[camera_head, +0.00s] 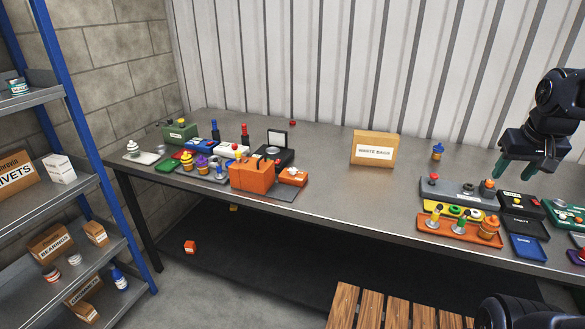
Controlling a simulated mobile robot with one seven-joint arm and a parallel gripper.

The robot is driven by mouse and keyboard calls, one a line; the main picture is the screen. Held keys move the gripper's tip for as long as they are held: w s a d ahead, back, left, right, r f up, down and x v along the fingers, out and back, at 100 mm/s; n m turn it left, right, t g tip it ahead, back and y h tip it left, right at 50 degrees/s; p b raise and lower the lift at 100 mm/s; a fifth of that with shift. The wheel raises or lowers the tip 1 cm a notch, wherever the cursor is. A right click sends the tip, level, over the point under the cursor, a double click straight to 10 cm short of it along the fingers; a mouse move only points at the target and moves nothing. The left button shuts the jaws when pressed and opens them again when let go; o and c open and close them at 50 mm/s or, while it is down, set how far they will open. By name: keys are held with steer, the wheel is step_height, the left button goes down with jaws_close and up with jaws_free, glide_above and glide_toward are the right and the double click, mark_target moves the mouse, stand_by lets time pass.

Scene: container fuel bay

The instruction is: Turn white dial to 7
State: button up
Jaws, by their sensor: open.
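A white knob-like piece (132,148) stands on a pale flat plate (148,158) at the far left end of the workbench. It may be the white dial, but it is too small for me to read any numbers or its setting. My gripper (514,170) is at the far right, over the bench, pointing down with its two green fingers apart. It is open and holds nothing. It is far from the white piece, at the opposite end of the bench.
The grey bench (335,190) is clear in its middle. An orange box (252,176) and several small devices crowd its left part. A waste bags carton (373,150) stands near the back. Trays, including an orange tray (455,232), lie at right. A wooden slatted surface (372,308) is in front.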

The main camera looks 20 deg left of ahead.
steer(key=w+a+r+n+g, duration=0.1)
steer(key=w+a+r+n, duration=0.3)
steer(key=w+a, duration=0.8)
steer(key=n+g, duration=0.3)
steer(key=n, duration=1.3)
glide_above(292, 169)
step_height(292, 169, down, 20)
step_height(292, 169, down, 11)
steer(key=shift+w+d+r, duration=0.1)
steer(key=c, duration=1)
steer(key=shift+m, duration=0.3)
